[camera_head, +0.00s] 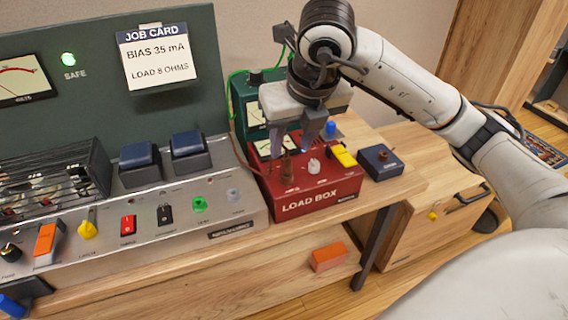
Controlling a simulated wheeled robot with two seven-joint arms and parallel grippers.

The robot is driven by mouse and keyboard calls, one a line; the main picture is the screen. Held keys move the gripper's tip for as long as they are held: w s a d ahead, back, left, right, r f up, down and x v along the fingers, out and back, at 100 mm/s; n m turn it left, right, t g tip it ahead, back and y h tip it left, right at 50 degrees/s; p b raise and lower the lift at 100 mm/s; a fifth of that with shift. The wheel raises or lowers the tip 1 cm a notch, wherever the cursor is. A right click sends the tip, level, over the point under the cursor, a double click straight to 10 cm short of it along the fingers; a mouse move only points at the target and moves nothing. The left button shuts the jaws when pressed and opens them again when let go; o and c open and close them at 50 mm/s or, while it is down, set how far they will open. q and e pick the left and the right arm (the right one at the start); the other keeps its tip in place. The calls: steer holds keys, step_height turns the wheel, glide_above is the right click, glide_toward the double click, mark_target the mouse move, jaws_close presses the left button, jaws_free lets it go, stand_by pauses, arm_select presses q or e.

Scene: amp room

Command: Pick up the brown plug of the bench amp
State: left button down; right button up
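The brown plug (287,168) stands upright on the top of the red load box (318,192), toward its left side. A thin brown cord runs from it to the left. My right gripper (293,151) points down just above the plug, with its two fingers apart and nothing seen between them. The fingertips partly cover the area behind the plug, and I cannot tell whether either one touches it.
The grey bench amp panel (150,222) with switches and knobs fills the left. A white knob (314,166), a yellow part (343,155) and a blue cap (330,128) are close to the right gripper. A dark blue box (380,162) stands right of the load box.

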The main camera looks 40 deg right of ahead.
mark_target(287, 157)
steer(key=x, duration=0.2)
steer(key=shift+f, duration=0.3)
steer(key=x, duration=0.5)
steer(key=shift+w+d+f, duration=0.1)
steer(key=shift+w+d, duration=0.25)
steer(key=shift+w, duration=0.15)
jaws_close()
